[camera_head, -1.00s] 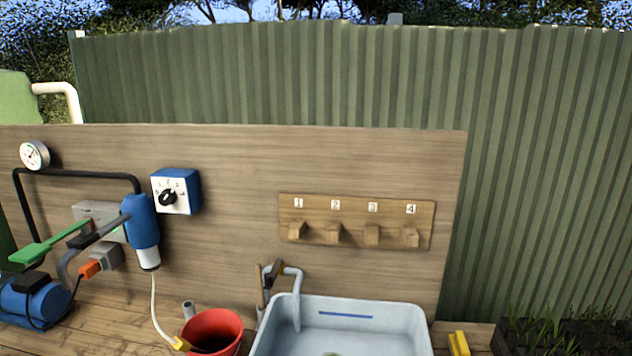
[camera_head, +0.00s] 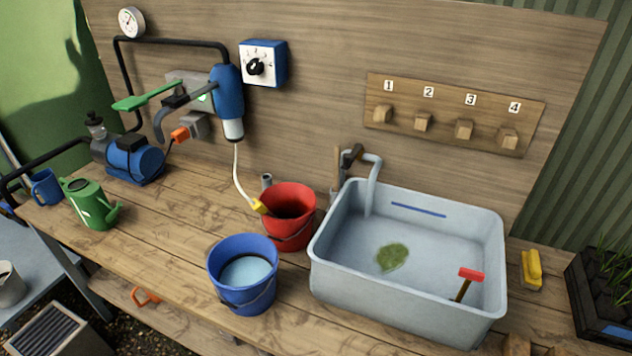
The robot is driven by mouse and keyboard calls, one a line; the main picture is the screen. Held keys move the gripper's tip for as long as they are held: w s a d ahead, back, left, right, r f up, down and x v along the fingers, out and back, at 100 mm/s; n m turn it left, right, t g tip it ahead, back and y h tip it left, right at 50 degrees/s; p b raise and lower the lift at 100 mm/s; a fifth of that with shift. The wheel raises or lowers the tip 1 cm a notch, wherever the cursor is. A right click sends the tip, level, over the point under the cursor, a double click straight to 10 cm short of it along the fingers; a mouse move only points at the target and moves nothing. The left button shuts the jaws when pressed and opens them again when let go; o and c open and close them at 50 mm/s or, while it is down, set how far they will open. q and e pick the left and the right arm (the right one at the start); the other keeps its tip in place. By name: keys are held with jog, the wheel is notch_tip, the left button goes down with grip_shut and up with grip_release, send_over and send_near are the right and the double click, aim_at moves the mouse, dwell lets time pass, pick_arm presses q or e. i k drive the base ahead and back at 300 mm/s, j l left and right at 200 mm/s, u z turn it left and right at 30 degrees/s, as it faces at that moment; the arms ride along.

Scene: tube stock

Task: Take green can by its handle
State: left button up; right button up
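A green can (camera_head: 90,204), a watering can with a spout on its right side, stands upright on the left part of the wooden bench (camera_head: 170,235). Its top opening faces up and a small dark green part, possibly its handle, shows at the upper left; the handle is hard to make out at this size. Neither of my grippers is in view, and nothing touches the can from above.
A blue mug (camera_head: 45,187) stands left of the can and a blue pump (camera_head: 135,160) behind it. A blue bucket (camera_head: 243,285) holding water, a red bucket (camera_head: 289,228) and a grey sink (camera_head: 335,273) stand to the right. Bare bench lies between the can and buckets.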

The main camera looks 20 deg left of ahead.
aim_at(88, 199)
jog(key=u, duration=1.9)
jog(key=i+j+z, duration=0.25)
jog(key=i, duration=0.15)
